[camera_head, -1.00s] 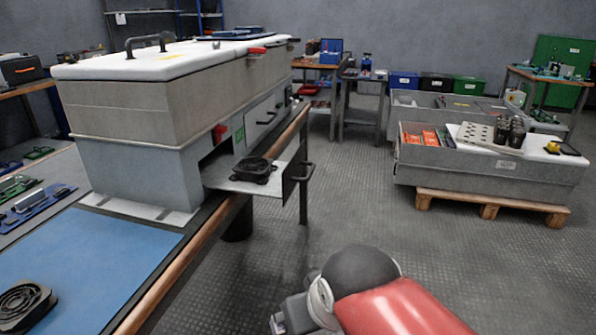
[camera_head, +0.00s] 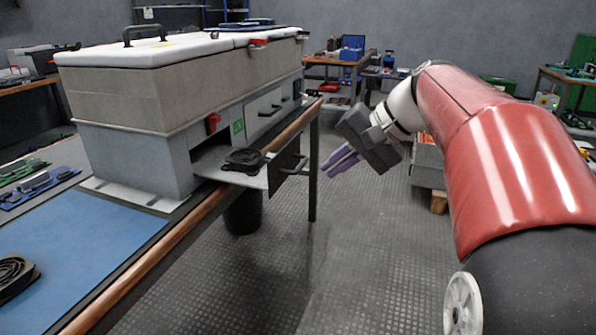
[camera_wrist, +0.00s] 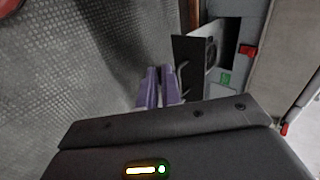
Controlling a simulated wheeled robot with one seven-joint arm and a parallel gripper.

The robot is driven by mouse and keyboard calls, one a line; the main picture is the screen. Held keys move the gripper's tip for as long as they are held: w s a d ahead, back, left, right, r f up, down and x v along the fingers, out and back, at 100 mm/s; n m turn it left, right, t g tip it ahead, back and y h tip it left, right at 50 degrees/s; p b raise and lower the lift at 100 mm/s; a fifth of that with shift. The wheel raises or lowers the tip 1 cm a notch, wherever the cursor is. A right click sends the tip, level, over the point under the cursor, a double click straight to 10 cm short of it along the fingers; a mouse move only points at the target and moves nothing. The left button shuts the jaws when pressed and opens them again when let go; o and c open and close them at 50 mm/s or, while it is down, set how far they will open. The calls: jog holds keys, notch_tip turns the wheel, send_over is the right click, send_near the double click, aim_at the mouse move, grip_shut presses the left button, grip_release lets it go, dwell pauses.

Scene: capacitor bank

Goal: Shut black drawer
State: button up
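The drawer (camera_head: 287,166) sticks out of the grey cabinet (camera_head: 135,160), open, with a dark front panel and a handle. A black fan (camera_head: 245,160) lies on its tray. In the wrist view the dark drawer front (camera_wrist: 188,55) stands just beyond and right of my fingers, with the fan partly visible behind it. My gripper (camera_head: 340,161) has purple fingers that lie close together, with nothing seen between them. It is in front of the drawer, to its right in the head view, and looks apart from it. The fingers also show in the wrist view (camera_wrist: 159,85).
The workbench's wooden edge (camera_head: 190,228) runs below the drawer. A red switch (camera_head: 212,122) and green label sit on the cabinet beside the opening. A blue mat (camera_head: 75,250) and another fan (camera_head: 14,278) lie at left.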

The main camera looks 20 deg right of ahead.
jog(key=w+d, duration=0.1)
jog(key=w+d+r, duration=0.1)
jog(key=shift+d+r+y, duration=0.15)
jog(key=shift+d+y, duration=0.15)
jog(key=shift+y, duration=0.1)
grip_shut()
send_near(276, 180)
jog(key=x, duration=0.5)
jog(key=shift+f, duration=0.45)
jog(key=shift+w+a, duration=0.2)
jog(key=shift+a, duration=0.05)
